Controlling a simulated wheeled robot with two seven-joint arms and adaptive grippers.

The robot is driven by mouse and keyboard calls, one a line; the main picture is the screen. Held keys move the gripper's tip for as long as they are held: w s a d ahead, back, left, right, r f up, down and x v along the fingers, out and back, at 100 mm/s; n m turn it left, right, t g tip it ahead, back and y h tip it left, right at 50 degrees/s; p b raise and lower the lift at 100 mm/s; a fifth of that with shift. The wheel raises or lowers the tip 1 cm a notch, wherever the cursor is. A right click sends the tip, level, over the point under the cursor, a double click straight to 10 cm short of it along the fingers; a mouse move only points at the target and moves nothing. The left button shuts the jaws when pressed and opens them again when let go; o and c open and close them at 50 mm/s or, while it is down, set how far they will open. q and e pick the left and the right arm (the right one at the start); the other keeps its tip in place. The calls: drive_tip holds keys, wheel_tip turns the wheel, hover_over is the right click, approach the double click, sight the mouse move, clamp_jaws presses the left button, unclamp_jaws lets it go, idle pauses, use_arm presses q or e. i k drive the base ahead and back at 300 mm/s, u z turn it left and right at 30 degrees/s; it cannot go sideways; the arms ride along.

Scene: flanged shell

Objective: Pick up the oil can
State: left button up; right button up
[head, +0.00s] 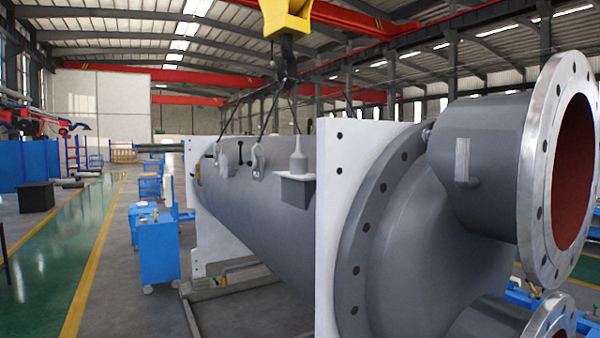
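A pale grey oil can (298,160) with a thin upright spout stands on a small dark grey bracket (296,190) on the side of the large grey shell (255,215). The can is upright, just left of the white flange plate (328,230). Neither of my grippers shows in the head view, so nothing is seen near the can.
The shell carries lifting shackles (257,160) left of the can and a large flanged nozzle (540,170) at right. A yellow crane hook (285,18) with slings hangs above. Blue cabinets (158,250) stand at left. The green walkway (60,250) is clear.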

sight(298, 160)
drive_tip(key=u, duration=1.55)
drive_tip(key=i, duration=3.55)
drive_tip(key=z, duration=2.6)
